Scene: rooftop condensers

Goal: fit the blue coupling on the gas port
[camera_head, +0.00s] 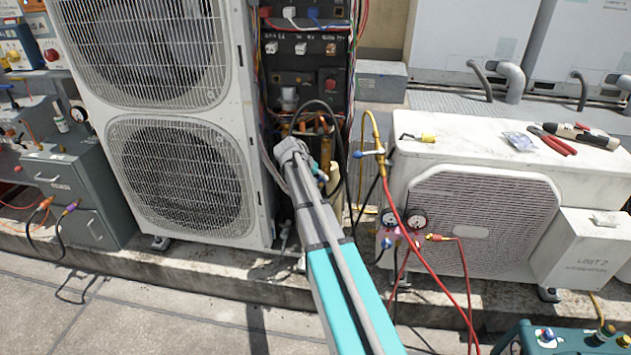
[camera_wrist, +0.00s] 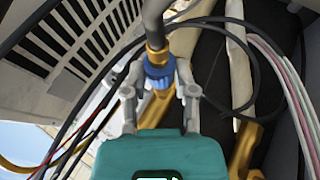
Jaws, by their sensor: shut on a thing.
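In the wrist view, the blue coupling (camera_wrist: 160,66) sits between the two fingers of my gripper (camera_wrist: 160,86), which is shut on it. A brass collar and a grey hose (camera_wrist: 154,20) run from the coupling toward the top. Brass pipework (camera_wrist: 157,108) shows just below it. I cannot tell whether this is the gas port, or whether the coupling touches it. In the head view, my arm reaches into the open bay of the tall condenser (camera_head: 190,190). There my gripper and the coupling are mostly hidden among pipes and hoses.
Black hoses (camera_wrist: 262,110) and pale wires crowd the bay beside my gripper. A gauge manifold (camera_head: 402,228) with red and yellow hoses hangs right of my arm. The low condenser (camera_head: 480,160) carries pliers (camera_head: 553,143) and other tools. A grey toolbox (camera_head: 78,185) stands left.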

